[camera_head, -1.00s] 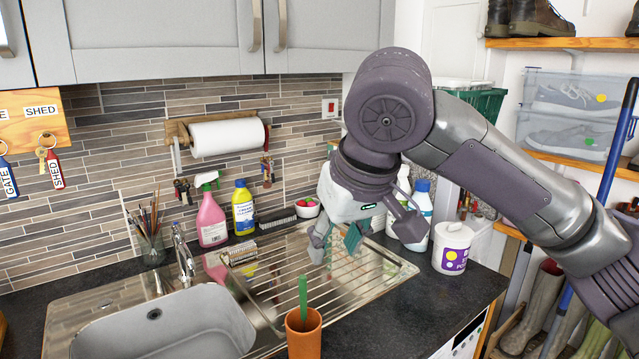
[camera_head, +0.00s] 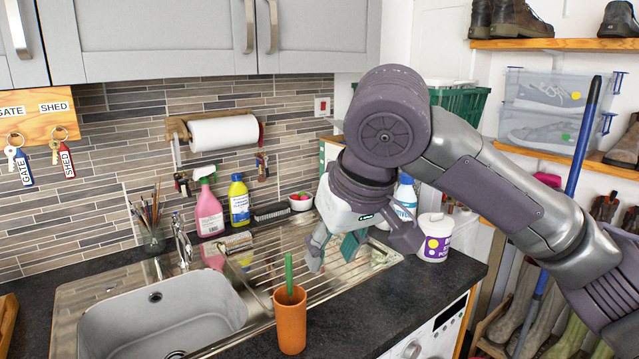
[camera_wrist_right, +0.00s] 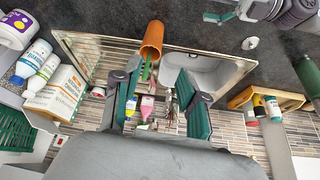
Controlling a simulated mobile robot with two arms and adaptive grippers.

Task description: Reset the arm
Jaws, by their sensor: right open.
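My right arm comes in from the right in the head view. Its gripper (camera_head: 333,252) hangs over the ribbed metal drainer (camera_head: 275,262) beside the sink, fingers pointing down. In the right wrist view the two green-padded fingers (camera_wrist_right: 160,108) are spread apart with nothing held between them. An orange cup (camera_head: 290,325) with a green stick in it stands on the dark worktop in front of the drainer, apart from the gripper. My left gripper does not show in the head view.
The sink (camera_head: 165,315) lies left of the drainer. Pink (camera_head: 208,212) and yellow (camera_head: 239,203) bottles stand by the tiled wall. A white tub (camera_head: 435,238) stands right of the gripper. A rack with boots and plastic boxes (camera_head: 545,110) is at the right. Cupboards hang above.

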